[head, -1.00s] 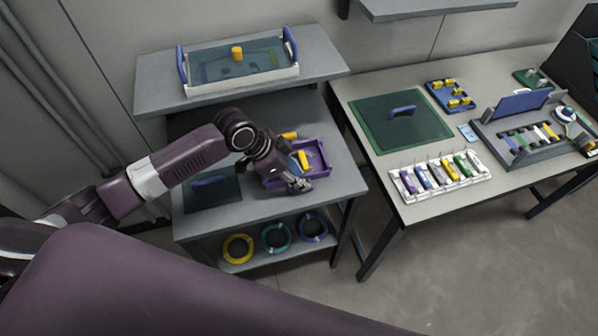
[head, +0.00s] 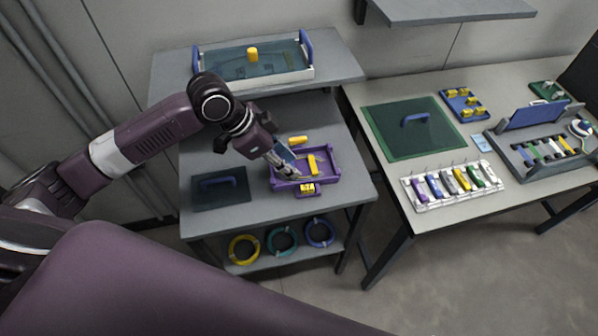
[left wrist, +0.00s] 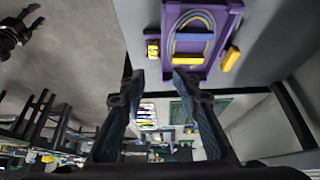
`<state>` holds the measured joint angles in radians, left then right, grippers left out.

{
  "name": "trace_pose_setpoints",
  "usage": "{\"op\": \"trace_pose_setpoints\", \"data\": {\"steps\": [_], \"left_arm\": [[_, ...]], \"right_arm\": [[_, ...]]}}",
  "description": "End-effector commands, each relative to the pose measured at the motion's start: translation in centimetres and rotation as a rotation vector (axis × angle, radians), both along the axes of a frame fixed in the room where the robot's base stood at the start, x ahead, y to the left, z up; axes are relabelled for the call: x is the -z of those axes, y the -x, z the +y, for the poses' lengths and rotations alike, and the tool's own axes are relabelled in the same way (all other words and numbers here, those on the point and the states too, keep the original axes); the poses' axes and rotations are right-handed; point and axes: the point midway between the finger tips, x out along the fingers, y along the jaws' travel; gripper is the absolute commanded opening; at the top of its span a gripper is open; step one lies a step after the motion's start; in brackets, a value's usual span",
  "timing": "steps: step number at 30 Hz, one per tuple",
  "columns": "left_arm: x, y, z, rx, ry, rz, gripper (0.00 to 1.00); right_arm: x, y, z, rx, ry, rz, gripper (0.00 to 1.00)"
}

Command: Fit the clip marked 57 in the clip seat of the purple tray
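The purple tray (head: 333,177) lies on the middle shelf; it also shows in the left wrist view (left wrist: 228,20). A yellow piece with dark marks (head: 307,188) sits on a purple tab at the tray's front edge, at left in the left wrist view (left wrist: 152,48). I cannot read its number or tell how fully it is seated. A plain yellow block (head: 298,140) is at the tray's back edge (left wrist: 231,58). A yellow bar (head: 313,163) and a blue bar (left wrist: 195,37) cross the tray. My left gripper (head: 292,174) is open and empty over the tray's left part (left wrist: 163,82).
A dark lidded panel (head: 220,187) lies left of the tray. Coloured rings (head: 282,240) are on the low shelf. A clear-walled box (head: 225,65) stands on the upper shelf. The right table holds a green mat (head: 400,145), a white rack (head: 430,198) and a blue holder with yellow blocks (head: 460,110).

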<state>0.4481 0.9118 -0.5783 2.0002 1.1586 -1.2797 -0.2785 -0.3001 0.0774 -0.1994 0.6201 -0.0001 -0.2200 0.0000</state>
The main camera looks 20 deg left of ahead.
Motion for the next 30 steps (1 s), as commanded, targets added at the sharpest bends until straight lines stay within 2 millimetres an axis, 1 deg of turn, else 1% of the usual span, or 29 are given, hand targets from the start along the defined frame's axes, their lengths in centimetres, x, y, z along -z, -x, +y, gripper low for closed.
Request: {"op": "trace_pose_setpoints", "data": {"steps": [1,3,7,23,26,29,30], "left_arm": [[-0.6,0.1,0.4,-0.001,-0.002,-0.003,0.3],[-1.3,0.4,0.7,-0.001,-0.001,-0.001,0.3],[-2.0,0.6,0.9,0.0,0.001,-0.002,0.3],[-2.1,0.6,0.9,0.0,0.001,-0.002,0.3],[-1.6,1.0,0.4,0.003,0.002,0.0,0.3],[0.1,2.3,-1.2,0.003,0.005,0.006,0.3],[1.0,3.0,-2.1,-0.003,0.008,0.006,0.3]], "right_arm": [[0.1,0.0,0.0,0.0,0.0,0.0,0.4],[0.2,0.0,0.0,0.0,0.0,0.0,0.4],[0.2,0.0,0.0,0.0,0.0,0.0,0.4],[0.2,0.1,-0.1,-0.001,0.0,0.001,0.4],[0.2,0.0,-0.1,-0.002,0.001,0.001,0.4],[0.2,0.0,-0.2,-0.002,0.002,0.001,0.4],[0.2,0.0,-0.3,-0.002,0.003,0.0,0.4]]}}
